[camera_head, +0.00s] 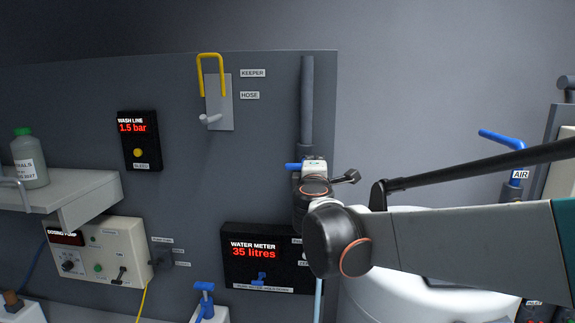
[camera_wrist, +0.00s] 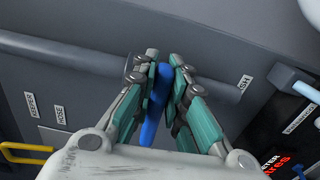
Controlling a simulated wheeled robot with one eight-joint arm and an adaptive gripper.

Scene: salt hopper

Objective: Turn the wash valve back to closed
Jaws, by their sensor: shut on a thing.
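The wash valve's blue lever (camera_wrist: 153,118) is between the two teal fingers of my gripper (camera_wrist: 161,72) in the wrist view. The gripper is shut on it. The grey pipe (camera_wrist: 70,52) runs behind the fingers, and the lever lies across it. In the head view the pipe (camera_head: 307,95) stands upright on the panel, and a blue lever end (camera_head: 292,166) sticks out to the left beside my wrist. My arm hides most of the gripper and the valve body there. A label ending in "SH" is partly covered in the wrist view.
The wash line display (camera_head: 139,141) reads 1.5 bar, and the water meter (camera_head: 262,258) reads 35 litres. A yellow keeper (camera_head: 211,72) hangs on the upper panel. A blue-handled air valve (camera_head: 505,140) is at right, and a white vessel (camera_head: 400,298) stands below my arm.

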